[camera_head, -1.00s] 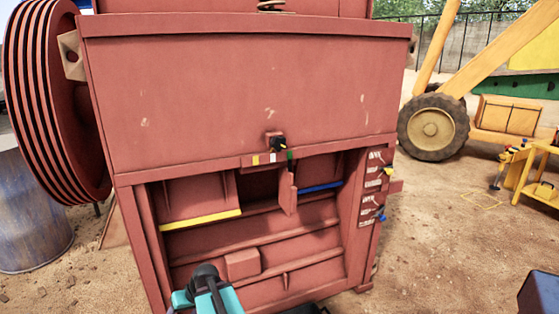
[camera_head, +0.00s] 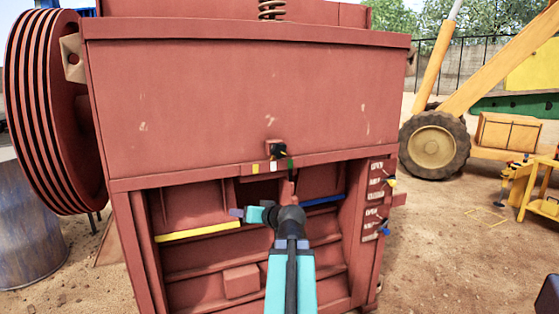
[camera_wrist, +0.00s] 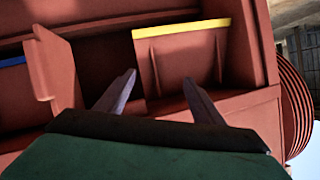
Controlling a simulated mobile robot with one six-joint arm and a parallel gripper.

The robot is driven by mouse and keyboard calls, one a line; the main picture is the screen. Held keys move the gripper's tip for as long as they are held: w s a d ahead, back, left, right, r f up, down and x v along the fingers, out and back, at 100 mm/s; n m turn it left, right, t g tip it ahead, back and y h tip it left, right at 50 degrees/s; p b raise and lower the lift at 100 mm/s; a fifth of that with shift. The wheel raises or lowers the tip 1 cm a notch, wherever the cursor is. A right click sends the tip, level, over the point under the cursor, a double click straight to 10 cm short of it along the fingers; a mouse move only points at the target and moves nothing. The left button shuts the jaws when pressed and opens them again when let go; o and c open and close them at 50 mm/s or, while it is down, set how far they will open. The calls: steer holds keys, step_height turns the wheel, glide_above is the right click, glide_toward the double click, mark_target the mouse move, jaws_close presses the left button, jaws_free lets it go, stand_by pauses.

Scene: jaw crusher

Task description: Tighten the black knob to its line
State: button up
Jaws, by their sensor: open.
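The black knob (camera_head: 278,149) sits on the front of the red jaw crusher (camera_head: 240,85), at the lower edge of its big upper panel. My gripper (camera_head: 236,213) is below and left of the knob, pointing left in front of the open lower bay, apart from the knob. In the wrist view, my gripper (camera_wrist: 160,88) is open with nothing between its fingers. The knob does not show in the wrist view.
The bay has a yellow-edged plate (camera_head: 198,232) and a blue-edged plate (camera_head: 323,200). Small yellow and blue handles (camera_head: 388,183) stand on the right post. A ribbed flywheel (camera_head: 50,110) is at the left. Open dirt ground (camera_head: 450,250) lies to the right.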

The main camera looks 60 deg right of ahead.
steer(key=s+d+r+t+h+b, duration=0.1)
steer(key=s+d+r+h, duration=0.1)
steer(key=s+r, duration=0.5)
steer(key=s+d+r+m+t+h+b, duration=0.1)
steer(key=s+d+r+h+b, duration=0.1)
steer(key=s+r, duration=0.6)
step_height(320, 180, up, 3)
steer(key=shift+s+d+r+h, duration=0.15)
steer(key=shift+d+h, duration=0.65)
steer(key=shift+d, duration=0.35)
steer(key=shift+w+d, duration=0.1)
steer(key=shift+w, duration=0.1)
steer(key=p, duration=1.1)
glide_toward(280, 152)
steer(key=shift+w+d+r, duration=0.3)
steer(key=shift+w+d, duration=0.1)
steer(key=shift+w, duration=0.15)
steer(key=p+x, duration=0.2)
steer(key=p, duration=0.3)
steer(key=shift+p+x, duration=0.85)
steer(key=shift+x, duration=1.95)
steer(key=shift+f, duration=0.2)
